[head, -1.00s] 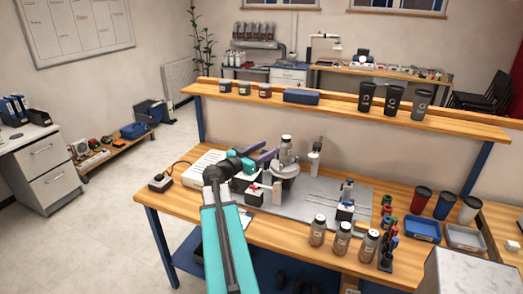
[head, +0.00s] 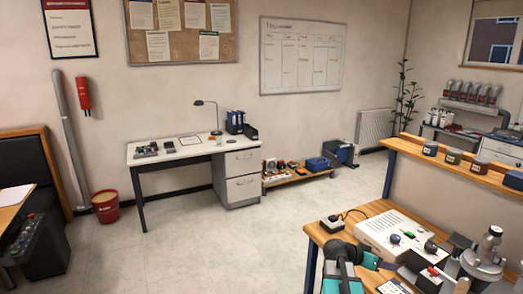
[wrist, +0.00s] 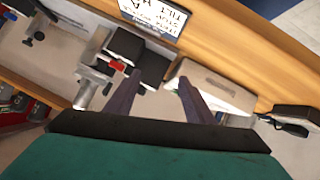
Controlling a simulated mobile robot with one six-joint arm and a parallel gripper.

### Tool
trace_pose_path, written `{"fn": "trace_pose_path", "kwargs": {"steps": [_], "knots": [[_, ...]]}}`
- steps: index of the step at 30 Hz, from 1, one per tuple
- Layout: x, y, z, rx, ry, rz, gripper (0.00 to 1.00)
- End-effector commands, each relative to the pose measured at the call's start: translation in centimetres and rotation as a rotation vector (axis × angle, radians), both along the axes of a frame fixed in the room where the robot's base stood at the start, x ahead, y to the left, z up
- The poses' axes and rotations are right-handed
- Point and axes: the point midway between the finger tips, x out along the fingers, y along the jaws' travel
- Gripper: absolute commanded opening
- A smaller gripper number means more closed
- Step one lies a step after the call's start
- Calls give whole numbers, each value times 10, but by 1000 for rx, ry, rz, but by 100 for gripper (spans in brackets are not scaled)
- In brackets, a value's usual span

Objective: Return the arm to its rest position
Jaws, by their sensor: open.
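My gripper (wrist: 159,82) shows in the wrist view with its two dark purple fingers apart and nothing between them. It hangs over the workbench (wrist: 235,62), with a black block and a white box below the fingertips. In the head view my teal and black arm is at the bottom edge, right of centre, in front of the bench. Part of the gripper (head: 375,262) shows beside the white control box (head: 395,233); most of the arm is cut off by the frame.
The laser marker's grey fixture (head: 482,262) stands right of my arm. A small black box with a button (head: 332,224) sits at the bench's left corner. A shelf (head: 450,164) with jars runs behind. Open floor (head: 200,255) lies left, with a white desk (head: 170,158) and a red bucket (head: 105,206).

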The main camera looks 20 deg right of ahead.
Motion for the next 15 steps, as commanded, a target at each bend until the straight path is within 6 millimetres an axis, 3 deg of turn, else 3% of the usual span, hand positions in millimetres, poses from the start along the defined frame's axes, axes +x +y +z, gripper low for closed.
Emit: {"fn": "trace_pose_path", "kwargs": {"steps": [6,15], "knots": [[42,86,-58,201,109,175,49],[76,216,-126,461,265,448,49]]}}
